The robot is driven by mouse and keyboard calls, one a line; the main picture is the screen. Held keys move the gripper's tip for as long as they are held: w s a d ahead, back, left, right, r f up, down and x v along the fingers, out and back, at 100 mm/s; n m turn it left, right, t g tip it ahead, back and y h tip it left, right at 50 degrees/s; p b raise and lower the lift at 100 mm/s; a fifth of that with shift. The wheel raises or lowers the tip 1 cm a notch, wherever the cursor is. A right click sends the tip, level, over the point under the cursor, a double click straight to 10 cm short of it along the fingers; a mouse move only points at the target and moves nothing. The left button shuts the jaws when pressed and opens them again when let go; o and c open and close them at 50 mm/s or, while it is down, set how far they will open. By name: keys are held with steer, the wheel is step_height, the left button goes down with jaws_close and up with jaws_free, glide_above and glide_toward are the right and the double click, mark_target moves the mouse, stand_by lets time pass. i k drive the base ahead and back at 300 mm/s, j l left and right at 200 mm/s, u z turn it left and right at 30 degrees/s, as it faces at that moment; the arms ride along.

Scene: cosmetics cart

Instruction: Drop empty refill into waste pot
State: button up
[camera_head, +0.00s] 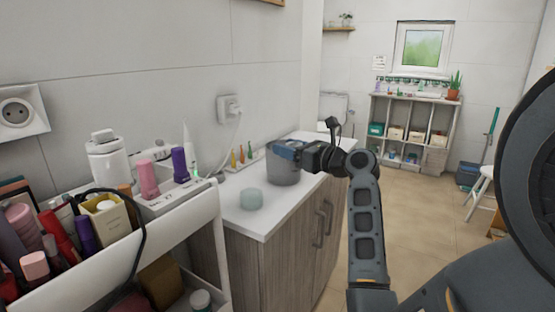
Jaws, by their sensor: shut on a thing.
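A grey cylindrical waste pot (283,173) stands upright on the white cabinet top, near the wall. My gripper (284,150) is at the pot's mouth, reaching in from the right, with its bluish fingers over the rim. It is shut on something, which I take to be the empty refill. The refill itself is hidden by the fingers or the pot, so I cannot tell its shape or how far it is inside the pot. My gripper and wrist cover part of the pot's rim and its right side.
A white cart (175,212) crowded with cosmetics is at the left. Open floor lies to the right.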

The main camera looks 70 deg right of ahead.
mark_target(279, 179)
steer(key=z, duration=1.45)
